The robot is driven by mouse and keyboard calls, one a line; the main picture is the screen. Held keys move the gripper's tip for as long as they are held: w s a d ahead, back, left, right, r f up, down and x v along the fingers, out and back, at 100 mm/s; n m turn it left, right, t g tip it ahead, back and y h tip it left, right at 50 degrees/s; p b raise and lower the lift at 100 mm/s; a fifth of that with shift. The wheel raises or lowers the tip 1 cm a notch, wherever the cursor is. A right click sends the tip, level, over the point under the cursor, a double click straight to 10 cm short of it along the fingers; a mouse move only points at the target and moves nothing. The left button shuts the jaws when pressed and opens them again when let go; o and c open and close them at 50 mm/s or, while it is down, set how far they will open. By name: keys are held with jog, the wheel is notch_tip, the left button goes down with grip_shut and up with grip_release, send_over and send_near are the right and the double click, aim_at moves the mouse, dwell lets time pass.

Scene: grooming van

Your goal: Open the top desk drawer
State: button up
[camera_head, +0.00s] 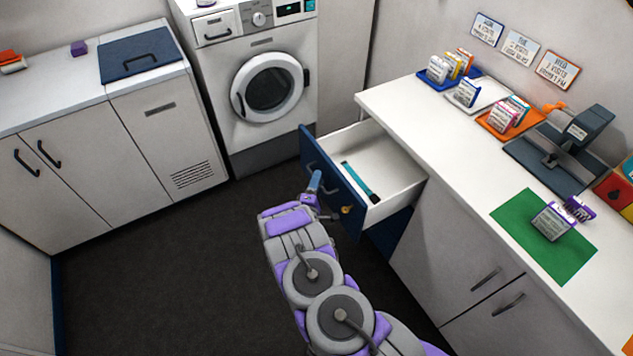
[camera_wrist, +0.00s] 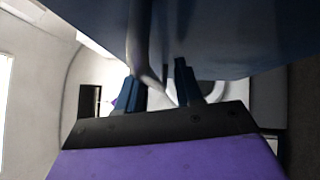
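The top desk drawer (camera_head: 392,170) stands pulled out from the white desk at the right. Its blue front (camera_head: 313,153) faces left and a teal-and-black tool (camera_head: 360,181) lies inside. My gripper (camera_head: 316,181) is at the outer face of the drawer front. In the wrist view my gripper (camera_wrist: 158,88) has its two blue fingers apart, close under the blue front (camera_wrist: 230,35). A grey curved handle (camera_wrist: 140,45) reaches down toward the gap between the fingers. I cannot tell whether a finger touches it.
The desk top (camera_head: 440,135) holds card holders, a dark stand (camera_head: 565,150) and a green mat (camera_head: 520,235). A washing machine (camera_head: 265,85) stands behind the drawer. White cabinets (camera_head: 90,175) line the left. The dark floor (camera_head: 170,270) between is clear.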

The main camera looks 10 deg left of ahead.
jog(key=shift+a+r, duration=0.1)
jog(key=p+v, duration=0.2)
jog(key=v, duration=1.5)
jog(key=shift+s, duration=0.2)
jog(key=shift+w, duration=0.1)
